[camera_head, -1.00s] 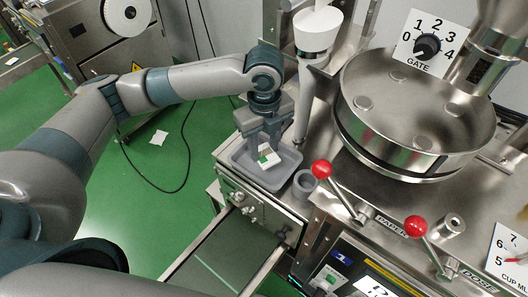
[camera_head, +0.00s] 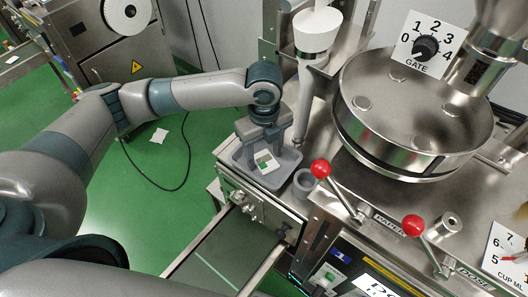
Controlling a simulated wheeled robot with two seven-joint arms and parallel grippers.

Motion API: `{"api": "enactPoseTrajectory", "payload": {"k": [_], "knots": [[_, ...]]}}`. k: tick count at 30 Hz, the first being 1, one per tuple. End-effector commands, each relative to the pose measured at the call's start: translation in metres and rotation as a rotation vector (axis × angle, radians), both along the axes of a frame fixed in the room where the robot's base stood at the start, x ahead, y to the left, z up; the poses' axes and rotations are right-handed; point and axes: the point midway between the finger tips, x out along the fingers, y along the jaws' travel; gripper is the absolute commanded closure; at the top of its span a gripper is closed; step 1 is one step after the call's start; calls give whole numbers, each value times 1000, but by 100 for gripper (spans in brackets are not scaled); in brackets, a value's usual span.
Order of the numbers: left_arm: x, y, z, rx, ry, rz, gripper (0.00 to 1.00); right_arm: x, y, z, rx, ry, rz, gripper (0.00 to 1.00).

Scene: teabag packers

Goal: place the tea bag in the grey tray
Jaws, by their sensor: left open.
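The tea bag (camera_head: 265,164), white with a green patch, lies inside the grey tray (camera_head: 292,158) on the steel machine top. My left gripper (camera_head: 262,146) is over the tray, just behind the tea bag. It is open, and its fingers are partly hidden, so I cannot tell whether they touch the bag. My right gripper is not in view.
A small grey cup (camera_head: 304,181) stands right of the tray. Red-knobbed levers (camera_head: 321,169) and a large steel bowl (camera_head: 415,105) are farther right. A white funnel tube (camera_head: 316,36) rises behind. A white piece (camera_head: 159,136) lies on the green floor.

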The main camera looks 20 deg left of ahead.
Motion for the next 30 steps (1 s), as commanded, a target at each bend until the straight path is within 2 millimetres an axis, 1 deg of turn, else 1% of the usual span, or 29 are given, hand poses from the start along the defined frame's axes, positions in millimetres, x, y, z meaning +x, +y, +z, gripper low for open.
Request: {"api": "enactPoseTrajectory", "payload": {"k": [7,11,17,24,30], "knots": [[0,0,5,-1,-1,0,45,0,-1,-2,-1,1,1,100],[1,-1,16,-2,-4,-2,45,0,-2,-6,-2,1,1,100],[1,-1,46,-1,-4,-2,45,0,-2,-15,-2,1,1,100],[1,-1,89,-1,-4,0,45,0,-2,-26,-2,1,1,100],[1,-1,114,-1,-3,-1,45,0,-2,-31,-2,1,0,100]]}}
